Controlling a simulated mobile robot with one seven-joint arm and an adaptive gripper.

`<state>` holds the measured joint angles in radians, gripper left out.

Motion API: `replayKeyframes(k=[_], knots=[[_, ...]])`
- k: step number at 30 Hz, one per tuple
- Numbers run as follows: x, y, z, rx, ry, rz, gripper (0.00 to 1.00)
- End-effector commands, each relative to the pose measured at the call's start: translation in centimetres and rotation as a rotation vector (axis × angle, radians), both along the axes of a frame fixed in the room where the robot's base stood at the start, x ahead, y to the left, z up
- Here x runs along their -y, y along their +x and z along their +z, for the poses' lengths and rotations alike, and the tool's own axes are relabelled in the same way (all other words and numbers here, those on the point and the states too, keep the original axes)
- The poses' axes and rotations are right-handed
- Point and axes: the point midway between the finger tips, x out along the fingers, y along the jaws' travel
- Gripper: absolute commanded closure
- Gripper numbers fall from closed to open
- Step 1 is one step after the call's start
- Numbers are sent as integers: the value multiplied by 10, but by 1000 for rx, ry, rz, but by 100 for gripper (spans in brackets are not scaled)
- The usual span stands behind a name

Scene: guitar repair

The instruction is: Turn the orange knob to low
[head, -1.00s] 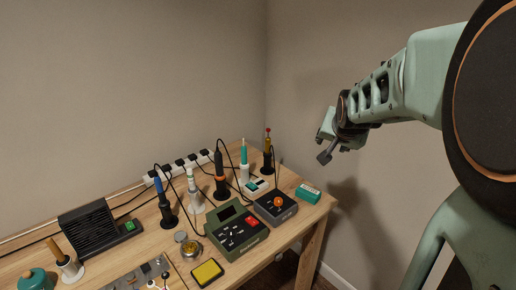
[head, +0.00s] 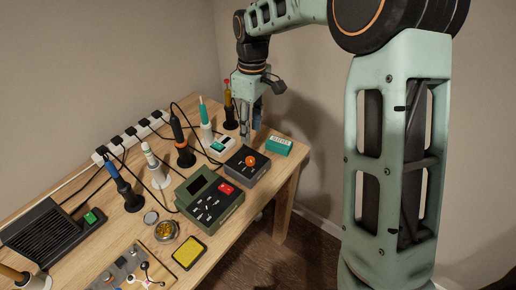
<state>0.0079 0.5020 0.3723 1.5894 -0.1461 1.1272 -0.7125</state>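The orange knob (head: 250,160) is a round orange ball on top of a dark grey box (head: 238,172) near the right end of the wooden bench. The setting it points to is too small to read. My gripper (head: 257,122) points down above the bench, over the area behind the knob in the picture, and appears apart from it. Its fingers are small and partly overlapped by its own body, so whether they are open or shut is unclear. I see nothing held in it.
A teal box (head: 279,146) lies right of the knob. A green station with a red button (head: 208,200) stands left of it. Several soldering irons in stands, including an orange-banded one (head: 182,145), line the back. A yellow sponge tray (head: 189,253) is at the front edge.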

Motion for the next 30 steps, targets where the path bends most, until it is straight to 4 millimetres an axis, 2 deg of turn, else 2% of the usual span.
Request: replayKeyframes(k=[12,16,21,30], knots=[[-2,-5,-73,-4,-1,1,62],[-3,-6,-91,-2,-1,2,62],[-3,-6,-102,0,0,1,62],[-3,-6,-104,1,0,0,62]])
